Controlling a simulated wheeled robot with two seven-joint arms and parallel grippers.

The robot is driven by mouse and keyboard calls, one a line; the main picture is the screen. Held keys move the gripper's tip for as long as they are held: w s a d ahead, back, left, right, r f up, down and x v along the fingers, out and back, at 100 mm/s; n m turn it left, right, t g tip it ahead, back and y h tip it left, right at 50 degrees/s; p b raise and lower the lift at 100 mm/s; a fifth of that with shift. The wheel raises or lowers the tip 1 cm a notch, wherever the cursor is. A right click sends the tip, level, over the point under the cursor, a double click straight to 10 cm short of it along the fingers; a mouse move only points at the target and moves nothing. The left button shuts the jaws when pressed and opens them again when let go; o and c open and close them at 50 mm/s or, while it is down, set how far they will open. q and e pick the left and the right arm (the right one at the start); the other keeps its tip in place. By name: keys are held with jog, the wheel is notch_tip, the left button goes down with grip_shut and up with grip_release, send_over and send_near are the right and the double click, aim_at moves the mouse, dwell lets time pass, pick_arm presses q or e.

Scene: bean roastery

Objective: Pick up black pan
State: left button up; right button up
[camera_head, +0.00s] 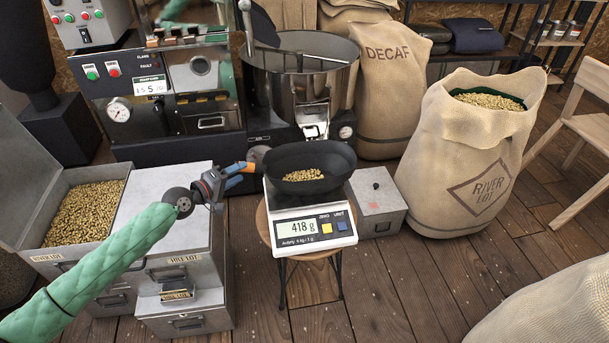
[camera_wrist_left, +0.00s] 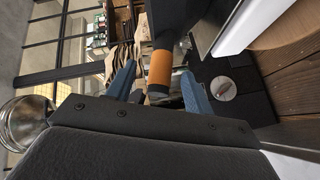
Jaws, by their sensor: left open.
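The black pan (camera_head: 335,166) sits on the white digital scale (camera_head: 312,233), with pale beans in it. The scale reads 418 g and stands on a round wooden stool. The pan's handle points left toward my left gripper (camera_head: 241,174). In the left wrist view, the handle's orange band (camera_wrist_left: 160,68) lies between the two blue fingers of my open left gripper (camera_wrist_left: 158,88), with a gap on each side. The pan's bowl is mostly out of that view. My right gripper is not in view.
A grey metal cabinet with a bean bin (camera_head: 85,213) stands under my left arm. The roaster (camera_head: 300,90) is behind the scale. A small grey box (camera_head: 376,203) and a River Lot sack (camera_head: 465,160) stand to the right.

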aim_at(252, 168)
pick_arm(q)
jog(key=shift+f+x, duration=0.15)
jog(key=shift+x, duration=1.3)
jog(key=shift+f+x, duration=0.1)
jog(key=shift+x, duration=1.3)
jog(key=shift+s+d, duration=0.1)
jog(key=shift+c, duration=0.4)
grip_shut()
